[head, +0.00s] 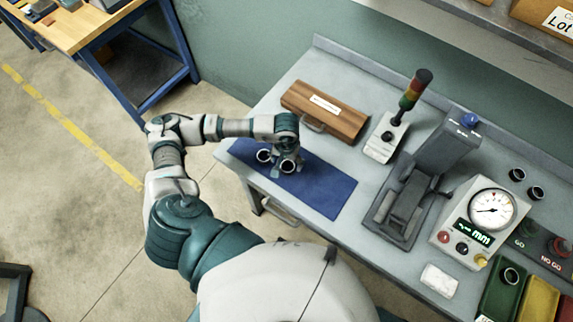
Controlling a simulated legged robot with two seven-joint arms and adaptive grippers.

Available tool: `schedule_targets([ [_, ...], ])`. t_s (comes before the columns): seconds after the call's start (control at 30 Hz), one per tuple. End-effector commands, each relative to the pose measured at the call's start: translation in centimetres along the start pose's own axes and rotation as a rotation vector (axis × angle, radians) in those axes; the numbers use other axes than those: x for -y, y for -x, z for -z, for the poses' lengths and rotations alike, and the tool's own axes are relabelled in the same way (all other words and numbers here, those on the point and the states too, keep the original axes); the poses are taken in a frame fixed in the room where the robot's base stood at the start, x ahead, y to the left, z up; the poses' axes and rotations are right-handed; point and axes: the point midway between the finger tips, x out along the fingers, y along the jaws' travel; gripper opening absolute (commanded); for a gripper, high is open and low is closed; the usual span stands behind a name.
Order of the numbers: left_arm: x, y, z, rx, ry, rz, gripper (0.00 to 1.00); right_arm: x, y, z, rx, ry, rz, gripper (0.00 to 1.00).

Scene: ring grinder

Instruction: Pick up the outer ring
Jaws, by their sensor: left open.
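Two dark-rimmed rings stand out on the blue mat (325,190) at the table's left end. One ring (264,156) lies just left of my left gripper. The other ring (287,166) is right under the gripper, at its fingers. I cannot tell from their look which is the outer ring. My left gripper (286,168) is open and points down over the mat. Its wrist hides part of the mat, and I cannot tell whether the fingers touch a ring. My right gripper is out of view.
A wooden case (325,111) lies behind the mat. A signal lamp (411,96), a dark grinder (414,190) and a dial gauge box (478,222) stand to the right. Dark rings (517,174) sit near the gauge. Coloured bins (541,298) are at the right front.

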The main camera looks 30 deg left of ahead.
Motion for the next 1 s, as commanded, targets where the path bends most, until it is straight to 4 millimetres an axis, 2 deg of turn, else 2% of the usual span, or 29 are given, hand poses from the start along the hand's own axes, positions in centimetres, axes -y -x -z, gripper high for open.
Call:
schedule_targets([
  [0.1,-0.1,-1.5,0.0,0.002,0.001,0.000,0.83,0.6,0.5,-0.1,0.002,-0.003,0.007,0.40],
  [0.2,-0.1,-2.1,0.0,-0.001,0.000,0.000,0.83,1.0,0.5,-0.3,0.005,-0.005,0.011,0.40],
  [0.4,0.0,-2.3,0.0,-0.001,-0.001,-0.001,0.83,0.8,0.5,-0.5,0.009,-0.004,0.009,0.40],
  [0.47,0.0,-2.3,0.0,-0.001,-0.001,-0.001,0.71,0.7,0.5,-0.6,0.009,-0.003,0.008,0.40],
  [0.6,0.0,-2.2,0.1,-0.001,0.000,-0.002,0.36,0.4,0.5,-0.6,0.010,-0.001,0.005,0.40],
  [0.7,0.0,-2.3,0.1,-0.001,0.000,-0.001,0.15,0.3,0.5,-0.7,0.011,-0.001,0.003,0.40],
  [1.0,0.0,-2.1,0.1,-0.001,0.000,-0.001,0.15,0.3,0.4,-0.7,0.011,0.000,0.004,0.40],
])
